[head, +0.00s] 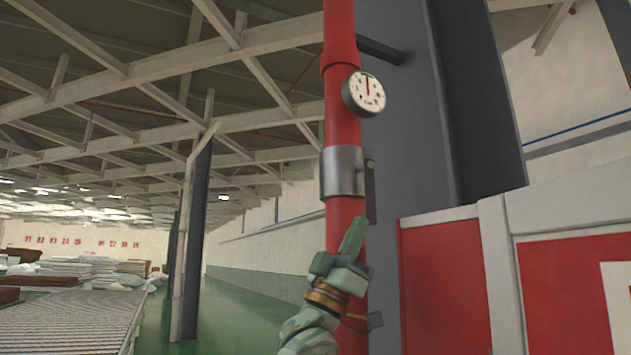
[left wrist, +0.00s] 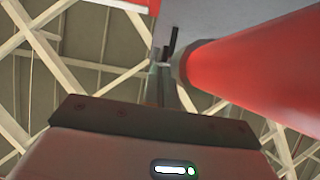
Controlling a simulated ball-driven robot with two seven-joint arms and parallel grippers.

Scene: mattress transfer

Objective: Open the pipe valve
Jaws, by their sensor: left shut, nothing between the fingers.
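A red vertical pipe (head: 341,120) carries a grey metal valve body (head: 340,173). A dark lever handle (head: 371,190) hangs straight down along the valve's right side. My left gripper (head: 354,232) is in front of the pipe, just below the valve, with its shut, empty fingers pointing up near the handle's lower end. I cannot tell whether they touch it. In the left wrist view the red pipe (left wrist: 255,62) crosses at the right, and the gripper's narrow fingers (left wrist: 163,85) point up beside it. My right gripper is not in view.
A round pressure gauge (head: 366,94) sits on the pipe above the valve. A wide grey column (head: 405,130) stands behind the pipe. Red and white panels (head: 445,280) stand at the right. A roller conveyor (head: 75,320) and stacked mattresses are far left.

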